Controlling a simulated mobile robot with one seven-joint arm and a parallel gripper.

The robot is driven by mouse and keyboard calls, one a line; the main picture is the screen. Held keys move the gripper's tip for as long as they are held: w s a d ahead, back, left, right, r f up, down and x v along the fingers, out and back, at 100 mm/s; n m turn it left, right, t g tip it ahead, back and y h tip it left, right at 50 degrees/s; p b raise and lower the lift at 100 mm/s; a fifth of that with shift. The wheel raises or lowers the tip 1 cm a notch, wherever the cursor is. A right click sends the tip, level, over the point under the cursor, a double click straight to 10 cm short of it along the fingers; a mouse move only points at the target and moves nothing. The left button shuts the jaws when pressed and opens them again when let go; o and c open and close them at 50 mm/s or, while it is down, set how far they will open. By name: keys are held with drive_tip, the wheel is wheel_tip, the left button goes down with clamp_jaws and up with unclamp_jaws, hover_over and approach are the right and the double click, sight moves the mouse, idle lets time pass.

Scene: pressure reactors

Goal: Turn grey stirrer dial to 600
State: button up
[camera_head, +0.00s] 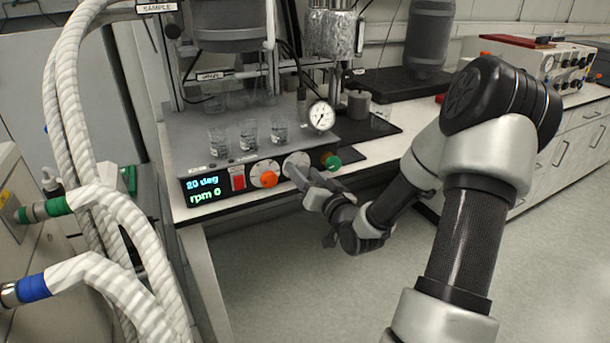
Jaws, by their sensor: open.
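The hotplate stirrer (197,158) stands on the bench at centre-left. Its front display (206,189) reads 20 deg and rpm 0. Right of a red switch (238,178) is an orange dial (268,179), then a pale round scale (296,160) where the grey dial sits. The grey dial is mostly hidden behind my fingers, and its pointer setting cannot be read. My gripper (303,174) is open, its fingertips at the front of this scale. Whether the fingers touch the dial cannot be told.
A green knob (331,161) sits close to the right of my fingers. Several small beakers (249,135) and a round gauge (321,116) are above the panel. Thick white hoses (72,130) run down the left. The floor in front is clear.

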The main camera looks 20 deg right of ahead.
drive_tip(key=c, duration=1.1)
drive_tip(key=shift+o, duration=0.2)
